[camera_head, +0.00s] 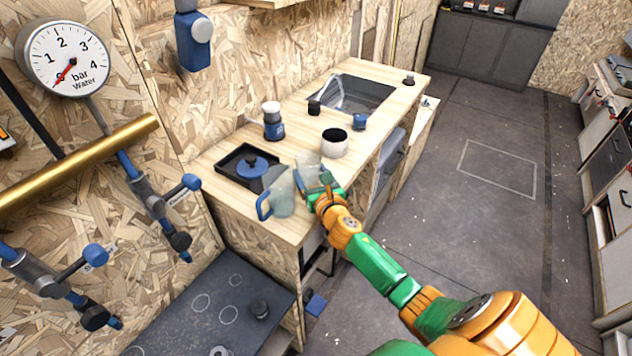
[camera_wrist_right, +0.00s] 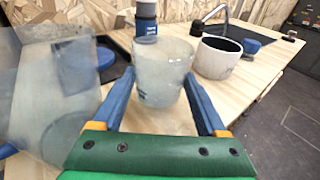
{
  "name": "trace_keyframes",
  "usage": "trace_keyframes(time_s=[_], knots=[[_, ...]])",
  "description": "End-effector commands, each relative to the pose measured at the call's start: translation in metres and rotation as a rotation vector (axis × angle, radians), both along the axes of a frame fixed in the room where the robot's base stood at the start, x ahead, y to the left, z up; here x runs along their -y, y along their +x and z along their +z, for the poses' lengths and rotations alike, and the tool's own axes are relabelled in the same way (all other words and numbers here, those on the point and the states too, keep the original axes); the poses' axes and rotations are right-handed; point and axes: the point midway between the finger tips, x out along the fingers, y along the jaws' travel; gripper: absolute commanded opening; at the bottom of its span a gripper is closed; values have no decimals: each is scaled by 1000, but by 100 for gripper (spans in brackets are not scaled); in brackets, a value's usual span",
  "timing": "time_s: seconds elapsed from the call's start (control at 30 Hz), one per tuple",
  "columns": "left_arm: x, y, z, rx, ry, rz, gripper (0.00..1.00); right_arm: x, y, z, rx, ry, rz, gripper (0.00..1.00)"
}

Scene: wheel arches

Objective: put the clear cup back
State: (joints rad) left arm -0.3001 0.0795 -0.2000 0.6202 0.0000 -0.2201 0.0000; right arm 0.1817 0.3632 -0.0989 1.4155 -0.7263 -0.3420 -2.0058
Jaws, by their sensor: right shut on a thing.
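The clear cup (camera_wrist_right: 163,72) is between the fingers of my right gripper (camera_wrist_right: 165,85) in the right wrist view. The gripper is shut on it, and the cup looks upright over the wooden counter. In the head view the cup (camera_head: 308,168) is a faint clear shape at the tip of my right gripper (camera_head: 318,182), partly hidden by the gripper. Whether its base touches the counter cannot be told. My left gripper is not in view.
A clear jug with a blue handle (camera_head: 281,192) stands close left of the cup. A black tray with a blue lid (camera_head: 248,167) is behind it. A white cup (camera_head: 334,143), a blue-and-white bottle (camera_head: 272,122) and a sink (camera_head: 352,93) are farther back. Counter shows bare between them.

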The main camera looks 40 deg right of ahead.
Motion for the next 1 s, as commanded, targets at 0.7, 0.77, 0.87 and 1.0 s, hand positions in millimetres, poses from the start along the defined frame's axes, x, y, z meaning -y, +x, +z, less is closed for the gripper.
trace_keyframes(time_s=[0.7,0.77,0.87,1.0], knots=[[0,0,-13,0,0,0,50,1,0,-20,0,0,-1,100],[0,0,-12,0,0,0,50,1,0,-19,0,0,-1,100],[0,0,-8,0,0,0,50,0,-3,-16,-1,-1,-1,100],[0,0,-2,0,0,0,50,-7,-25,-12,-2,-2,1,100]])
